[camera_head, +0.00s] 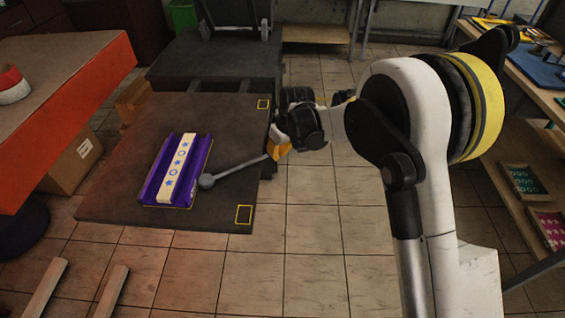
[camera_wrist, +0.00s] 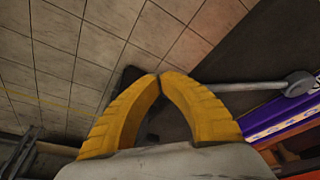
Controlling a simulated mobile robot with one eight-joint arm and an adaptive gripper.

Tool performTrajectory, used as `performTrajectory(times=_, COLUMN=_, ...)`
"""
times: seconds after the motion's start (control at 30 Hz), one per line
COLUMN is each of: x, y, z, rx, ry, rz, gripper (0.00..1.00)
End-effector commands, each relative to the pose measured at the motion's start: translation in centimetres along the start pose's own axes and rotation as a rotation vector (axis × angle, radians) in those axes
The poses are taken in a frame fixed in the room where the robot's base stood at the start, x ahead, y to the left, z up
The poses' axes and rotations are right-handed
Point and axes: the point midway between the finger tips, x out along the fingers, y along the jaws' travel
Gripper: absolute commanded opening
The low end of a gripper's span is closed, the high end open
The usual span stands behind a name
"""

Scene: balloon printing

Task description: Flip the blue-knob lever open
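The lever's grey rod (camera_head: 240,168) runs from a round grey pivot (camera_head: 207,181), beside the purple holder, up and right to my gripper (camera_head: 279,150). No blue knob shows; the rod's far end is hidden at my yellow fingers. In the wrist view, the fingertips (camera_wrist: 160,76) of my gripper meet. The rod (camera_wrist: 245,86) passes behind the right finger, with its round pivot (camera_wrist: 299,83) at the right. A dark shape (camera_wrist: 128,78) lies behind the fingers; I cannot tell what it is, or whether the fingers touch the rod.
The purple holder (camera_head: 204,157) with a white star-and-ring strip (camera_head: 178,170) sits on a dark platform (camera_head: 120,195). An orange-edged table (camera_head: 75,110) stands at the left. Shelves with trays (camera_head: 525,180) stand at the right.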

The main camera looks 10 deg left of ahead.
Motion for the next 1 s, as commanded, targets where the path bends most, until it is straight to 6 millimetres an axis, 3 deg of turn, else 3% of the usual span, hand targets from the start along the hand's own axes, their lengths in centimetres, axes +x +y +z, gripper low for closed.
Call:
performTrajectory(times=0.4, x=0.8, y=0.6, z=-2.7, rx=-0.006, ry=0.0, rz=-0.002, gripper=0.0)
performTrajectory(times=1.0, x=0.7, y=0.7, z=-2.6, rx=-0.004, ry=0.0, rz=-0.002, gripper=0.0)
